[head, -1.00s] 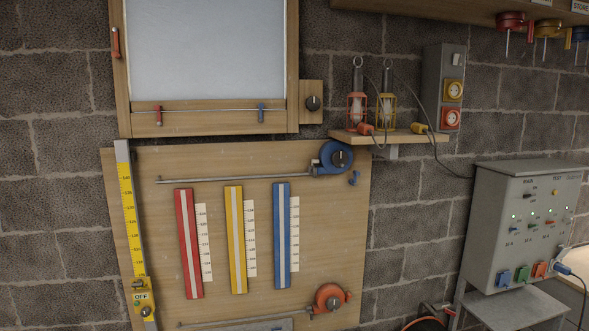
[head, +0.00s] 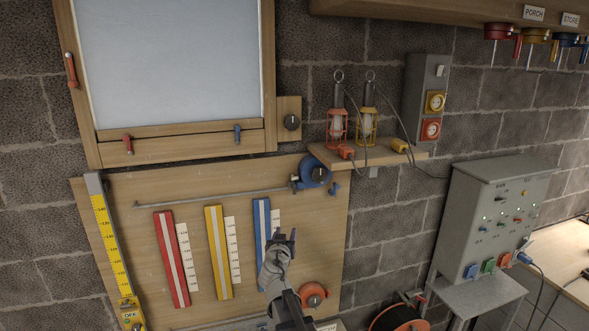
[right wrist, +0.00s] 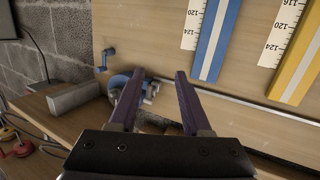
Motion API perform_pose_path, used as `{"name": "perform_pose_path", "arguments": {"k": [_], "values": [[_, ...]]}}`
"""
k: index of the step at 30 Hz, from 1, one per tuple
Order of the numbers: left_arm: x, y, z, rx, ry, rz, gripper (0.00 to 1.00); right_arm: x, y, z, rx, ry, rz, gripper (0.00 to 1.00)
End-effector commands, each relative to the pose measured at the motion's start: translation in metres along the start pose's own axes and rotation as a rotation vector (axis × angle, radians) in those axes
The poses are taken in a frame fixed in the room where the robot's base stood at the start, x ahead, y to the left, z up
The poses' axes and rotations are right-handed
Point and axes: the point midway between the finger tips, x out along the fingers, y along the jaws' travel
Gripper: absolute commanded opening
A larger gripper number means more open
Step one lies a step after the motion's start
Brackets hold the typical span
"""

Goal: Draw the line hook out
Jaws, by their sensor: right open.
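A blue reel (head: 315,171) is mounted at the upper right of the wooden board (head: 150,240), with a thin grey rod or line (head: 210,197) running left from it. A small blue piece (head: 333,189) sits below right of the reel; it also shows in the right wrist view (right wrist: 105,58). I cannot tell which part is the line hook. My right gripper (head: 284,240) is open and empty, below the blue reel and over the blue strip (head: 262,220). In the right wrist view the reel (right wrist: 122,84) is partly hidden behind one finger. My left gripper is not in view.
An orange reel (head: 313,295) is low on the board, beside my right arm. A shelf (head: 375,156) with two caged lamps is above right of the blue reel. A grey control box (head: 490,215) stands farther right. Bare wall lies between.

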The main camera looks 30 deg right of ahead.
Motion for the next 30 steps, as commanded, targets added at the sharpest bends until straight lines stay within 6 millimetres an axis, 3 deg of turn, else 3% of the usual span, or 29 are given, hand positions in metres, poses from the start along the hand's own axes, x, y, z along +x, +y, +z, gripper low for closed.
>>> {"name": "perform_pose_path", "arguments": {"k": [1, 3, 7, 20, 30], "values": [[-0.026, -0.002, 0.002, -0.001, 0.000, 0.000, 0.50, 0.012, 0.011, -0.037, 0.013, 0.045, -0.021, 0.48], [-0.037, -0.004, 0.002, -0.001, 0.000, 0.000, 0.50, 0.021, 0.020, -0.059, 0.025, 0.088, -0.059, 0.48], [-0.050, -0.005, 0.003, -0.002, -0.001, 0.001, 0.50, 0.032, 0.028, -0.081, 0.034, 0.124, -0.116, 0.48], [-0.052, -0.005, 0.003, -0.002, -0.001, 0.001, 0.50, 0.042, 0.030, -0.086, 0.040, 0.134, -0.149, 0.48], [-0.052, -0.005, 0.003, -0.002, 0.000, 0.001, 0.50, 0.088, 0.023, -0.092, 0.039, 0.134, -0.148, 0.48]]}}
